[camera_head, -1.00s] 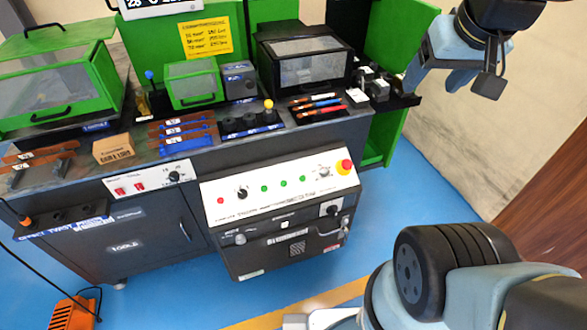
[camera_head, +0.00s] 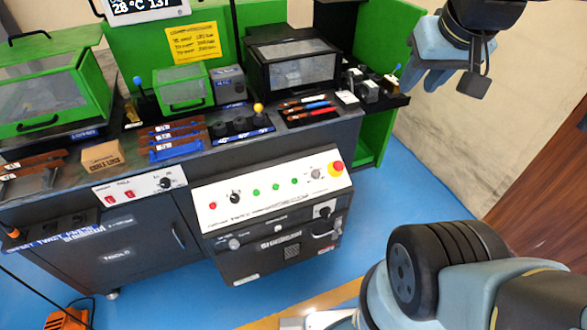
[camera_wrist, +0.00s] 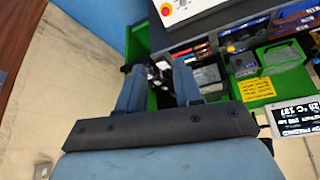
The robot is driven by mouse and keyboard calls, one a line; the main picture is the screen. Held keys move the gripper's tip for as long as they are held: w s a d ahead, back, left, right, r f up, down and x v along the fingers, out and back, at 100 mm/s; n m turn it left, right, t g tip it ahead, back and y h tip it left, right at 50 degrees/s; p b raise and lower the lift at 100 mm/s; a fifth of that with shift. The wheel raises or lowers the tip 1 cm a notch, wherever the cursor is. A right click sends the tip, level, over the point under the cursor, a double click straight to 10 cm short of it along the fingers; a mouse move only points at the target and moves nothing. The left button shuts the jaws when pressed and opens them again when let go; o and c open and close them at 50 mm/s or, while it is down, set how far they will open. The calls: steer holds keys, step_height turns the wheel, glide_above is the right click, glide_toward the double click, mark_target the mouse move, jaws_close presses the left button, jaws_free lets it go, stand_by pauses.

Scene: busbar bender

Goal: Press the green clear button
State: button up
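The white control panel (camera_head: 270,192) is on the front of the dark machine below the bench. Its three small green buttons (camera_head: 276,187) sit in a row between a black knob and a grey knob. Their labels are too small to read, so I cannot tell which is the clear button. My gripper (camera_head: 428,84) is high at the upper right, well apart from the panel, beyond the bench's right end. In the wrist view my gripper (camera_wrist: 158,82) shows two blue-grey fingers spread with nothing held between them. A corner of the panel (camera_wrist: 198,6) shows at the top there.
A red emergency knob (camera_head: 336,168) on yellow stands at the panel's right end, and a red button (camera_head: 212,205) at its left. A black box with a window (camera_head: 292,66) and small tools stand on the bench. The blue floor (camera_head: 400,185) before the panel is clear.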

jaws_close()
stand_by(1.2)
